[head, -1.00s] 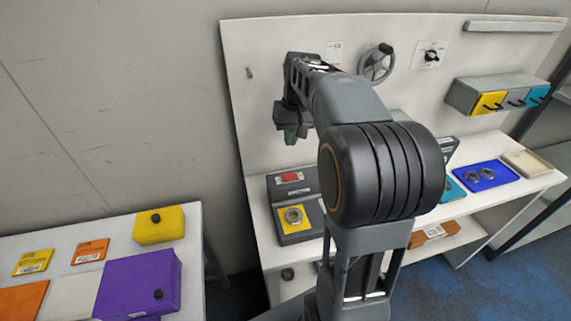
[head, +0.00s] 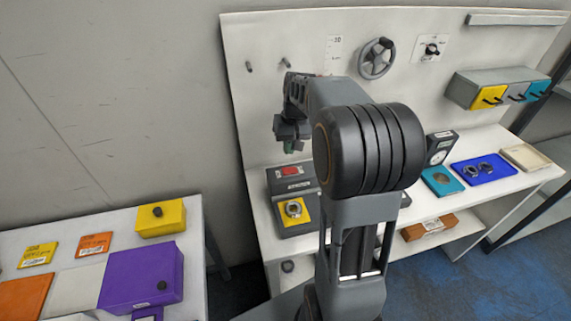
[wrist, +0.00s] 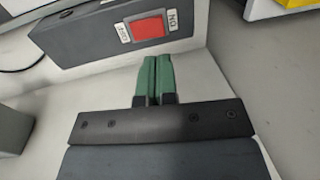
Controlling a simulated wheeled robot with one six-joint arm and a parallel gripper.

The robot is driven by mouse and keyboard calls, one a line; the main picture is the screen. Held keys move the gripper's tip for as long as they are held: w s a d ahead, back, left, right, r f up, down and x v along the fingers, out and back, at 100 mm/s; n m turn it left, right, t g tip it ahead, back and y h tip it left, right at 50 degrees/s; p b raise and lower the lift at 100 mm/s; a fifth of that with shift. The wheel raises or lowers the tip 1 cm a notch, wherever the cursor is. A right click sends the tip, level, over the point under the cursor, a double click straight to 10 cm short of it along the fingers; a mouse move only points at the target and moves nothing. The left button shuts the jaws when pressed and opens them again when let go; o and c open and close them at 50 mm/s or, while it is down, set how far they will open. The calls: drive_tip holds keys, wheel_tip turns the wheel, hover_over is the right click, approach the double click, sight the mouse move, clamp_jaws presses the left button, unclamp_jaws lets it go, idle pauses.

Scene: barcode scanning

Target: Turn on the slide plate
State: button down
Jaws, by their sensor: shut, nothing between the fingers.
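A dark grey device stands at the left end of the white bench, with a red rocker switch (head: 290,171) on its raised back part and a yellow plate with a round metal ring (head: 293,210) in front. The wrist view shows a red rocker switch (wrist: 150,28) up close on a dark grey housing (wrist: 82,33), between two small white labels. The right label seems to read ON, upside down. My gripper (head: 291,148) is above the device in the head view. In the wrist view its green fingertips (wrist: 157,60) are together and empty, pointing toward the switch.
A handwheel (head: 376,59), a rotary knob (head: 431,49) and pegs are on the back panel. Yellow, grey and teal drawers (head: 489,96) hang at right. A blue tray (head: 483,170) lies further right. A purple box (head: 143,277) stands on the left table.

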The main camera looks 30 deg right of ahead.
sight(285, 171)
drive_tip(key=shift+w+a+f+p, duration=0.1)
drive_tip(key=shift+a+f+p, duration=0.1)
drive_tip(key=shift+f, duration=1)
drive_tip(key=shift+s+a+f+p, duration=0.1)
drive_tip(key=shift+a+f+p, duration=0.05)
drive_tip(key=shift+f, duration=1)
drive_tip(key=shift+w+a+f+p, duration=0.1)
drive_tip(key=shift+a+f+p, duration=0.1)
drive_tip(key=shift+f, duration=1)
